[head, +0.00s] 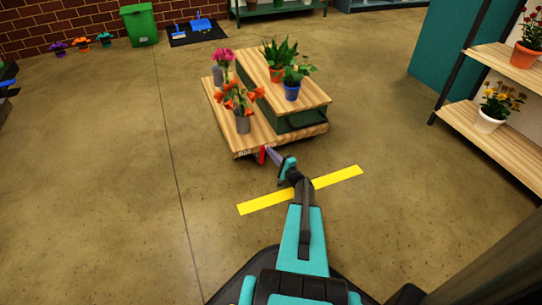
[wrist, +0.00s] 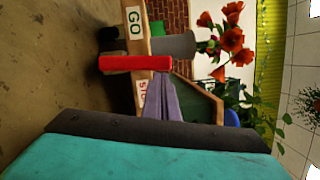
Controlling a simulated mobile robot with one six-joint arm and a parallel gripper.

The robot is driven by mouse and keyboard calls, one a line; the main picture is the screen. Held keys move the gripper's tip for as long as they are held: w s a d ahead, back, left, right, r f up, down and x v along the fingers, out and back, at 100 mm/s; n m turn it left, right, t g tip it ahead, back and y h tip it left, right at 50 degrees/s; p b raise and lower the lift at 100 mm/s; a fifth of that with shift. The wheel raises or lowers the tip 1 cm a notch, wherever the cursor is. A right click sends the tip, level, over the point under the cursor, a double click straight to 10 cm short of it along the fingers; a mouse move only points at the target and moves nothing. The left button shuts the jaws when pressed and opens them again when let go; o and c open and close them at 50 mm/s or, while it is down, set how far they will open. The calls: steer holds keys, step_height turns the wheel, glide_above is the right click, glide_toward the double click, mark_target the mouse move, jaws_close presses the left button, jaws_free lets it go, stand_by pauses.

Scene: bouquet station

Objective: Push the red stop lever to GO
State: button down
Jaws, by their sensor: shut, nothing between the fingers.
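The red stop lever (head: 262,156) sticks out from the front edge of the wooden cart (head: 225,125) in the head view. In the wrist view, which is turned sideways, the red lever (wrist: 135,63) lies between the green GO label (wrist: 135,22) and the red STOP label (wrist: 141,88), which my fingers partly cover. My gripper (head: 270,151) is shut and empty, just right of the lever in the head view. In the wrist view its grey fingertips (wrist: 161,78) end at the lever's STOP side. I cannot tell whether they touch it.
The cart carries orange flowers in a grey pot (head: 243,124), pink flowers (head: 221,57) and green potted plants (head: 291,90). A yellow floor strip (head: 338,179) runs beneath my arm. Wooden plant shelves (head: 490,128) stand at right. The floor at left is clear.

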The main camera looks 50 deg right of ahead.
steer(key=shift+w+a+r+b, duration=0.15)
steer(key=shift+w+a+b, duration=0.15)
steer(key=shift+a, duration=0.2)
steer(key=shift+w+a+r+b, duration=0.2)
steer(key=shift+a+b, duration=0.15)
steer(key=shift+a, duration=0.2)
steer(key=shift+w+a+r+b, duration=0.1)
steer(key=shift+w+a+b, duration=0.2)
steer(key=shift+a, duration=0.2)
steer(key=shift+w+a+b, duration=0.25)
steer(key=shift+a+b, duration=0.1)
steer(key=shift+a, duration=0.2)
steer(key=shift+w+a+r, duration=0.1)
steer(key=shift+w+a, duration=0.05)
steer(key=shift+a, duration=0.05)
steer(key=p, duration=0.4)
glide_toward(262, 150)
steer(key=s+r, duration=0.1)
steer(key=s+d+r, duration=0.1)
steer(key=s+r, duration=0.1)
steer(key=shift+s+d, duration=0.25)
steer(key=shift+d, duration=0.05)
steer(key=shift+r, duration=0.1)
